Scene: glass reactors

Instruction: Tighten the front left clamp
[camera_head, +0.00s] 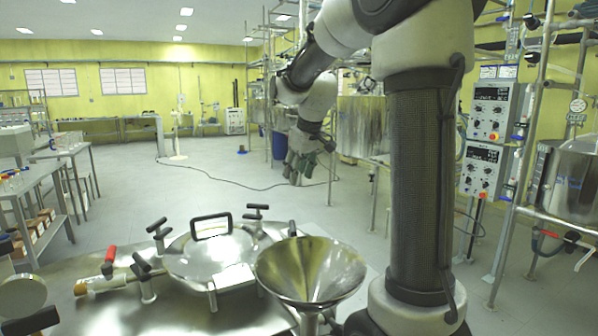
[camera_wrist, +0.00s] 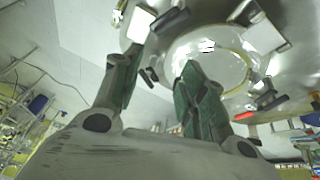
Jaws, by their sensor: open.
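The round metal lid (camera_head: 205,262) with a black loop handle (camera_head: 211,222) lies on the steel vessel top. Clamps with black T-handles stand around it. The one at its near left (camera_head: 146,284) looks like the front left clamp; how tight it is cannot be told. Others stand at the far left (camera_head: 158,240) and far right (camera_head: 256,221). My gripper (camera_head: 297,180) hangs beyond the lid, to its right, fingers down, apart from the clamps. In the wrist view my gripper (camera_wrist: 165,60) is open and empty, with the lid (camera_wrist: 220,52) beyond its fingers.
A steel funnel (camera_head: 311,272) stands right of the lid. A red-handled valve (camera_head: 110,257) lies left of the near-left clamp. Metal scaffolding (camera_head: 535,120) and control boxes (camera_head: 489,112) stand at the right. The floor (camera_head: 200,180) beyond the vessel is mostly clear.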

